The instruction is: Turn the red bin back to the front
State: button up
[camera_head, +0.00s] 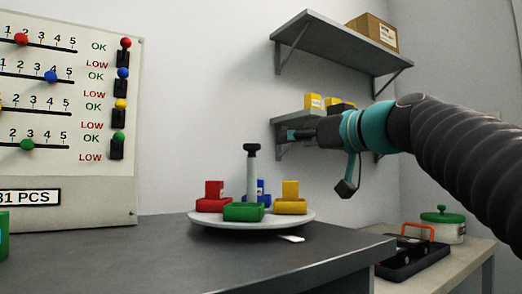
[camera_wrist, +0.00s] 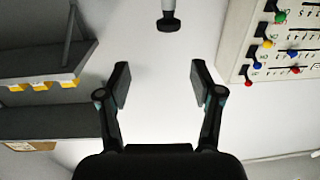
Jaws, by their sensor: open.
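A round white turntable (camera_head: 205,221) stands on the dark grey counter and carries small bins around a grey post with a black T-shaped knob (camera_head: 252,148). The red bin (camera_head: 213,205) is at the left, the green bin (camera_head: 244,212) at the front, the yellow bin (camera_head: 290,207) at the right, and the blue bin (camera_head: 262,187) at the back, partly hidden. My gripper (camera_head: 290,134) points left, above and right of the post. In the wrist view, my gripper (camera_wrist: 158,84) has its fingers apart with nothing between them. The post's knob (camera_wrist: 169,22) shows beyond the fingers at the top edge.
A white board (camera_head: 70,120) with coloured sliders stands at left. Grey wall shelves (camera_head: 335,45) hold a cardboard box (camera_head: 373,32) and yellow boxes (camera_head: 313,101). A black tray (camera_head: 413,257) and green-lidded pot (camera_head: 443,226) sit at lower right. The counter's front (camera_head: 190,260) is clear.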

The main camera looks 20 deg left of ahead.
aim_at(252, 145)
jog(key=x, duration=0.4)
jog(key=p+x, duration=0.1)
jog(key=x, duration=0.4)
jog(key=s+a+p+x, duration=0.1)
jog(key=x, duration=0.4)
jog(key=shift+f, duration=0.25)
jog(key=shift+p, duration=0.3)
grip_shut()
